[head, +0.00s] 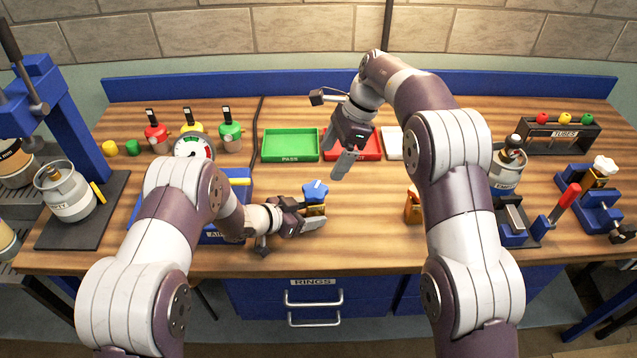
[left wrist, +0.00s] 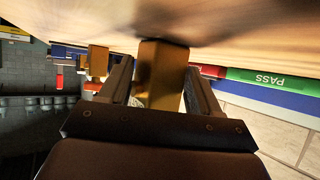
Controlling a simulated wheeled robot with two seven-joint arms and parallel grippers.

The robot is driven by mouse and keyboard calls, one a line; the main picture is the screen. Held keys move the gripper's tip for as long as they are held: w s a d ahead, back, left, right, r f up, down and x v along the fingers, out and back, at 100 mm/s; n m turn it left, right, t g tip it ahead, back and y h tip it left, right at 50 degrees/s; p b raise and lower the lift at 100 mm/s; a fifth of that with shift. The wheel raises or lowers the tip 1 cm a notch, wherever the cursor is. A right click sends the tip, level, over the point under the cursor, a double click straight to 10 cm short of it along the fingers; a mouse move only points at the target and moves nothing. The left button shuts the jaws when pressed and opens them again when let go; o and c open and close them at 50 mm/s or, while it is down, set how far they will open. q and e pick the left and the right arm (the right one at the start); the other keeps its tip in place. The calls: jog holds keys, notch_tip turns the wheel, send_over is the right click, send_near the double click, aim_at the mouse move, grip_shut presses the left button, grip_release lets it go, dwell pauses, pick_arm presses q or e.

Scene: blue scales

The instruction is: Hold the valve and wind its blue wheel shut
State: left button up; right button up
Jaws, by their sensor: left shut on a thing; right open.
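The valve has a brass body (head: 315,211) and a blue wheel (head: 315,190) on top, and stands near the front middle of the bench in the head view. My left gripper (head: 306,222) is shut on the brass body from the left. In the left wrist view the brass body (left wrist: 162,75) sits between the two fingers (left wrist: 158,85); the blue wheel does not show clearly there. My right gripper (head: 346,160) is open and empty, above the bench, up and to the right of the blue wheel and apart from it.
A green PASS tray (head: 290,145) and a red tray (head: 368,153) lie behind the valve. Another brass piece (head: 412,207) stands to the right, partly behind my right arm. A blue box (head: 238,190) with a gauge (head: 195,146) is at left. Bench between valve and trays is clear.

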aim_at(316, 189)
jog(key=x, duration=0.9)
jog(key=shift+f, duration=0.1)
jog(key=c, duration=1.1)
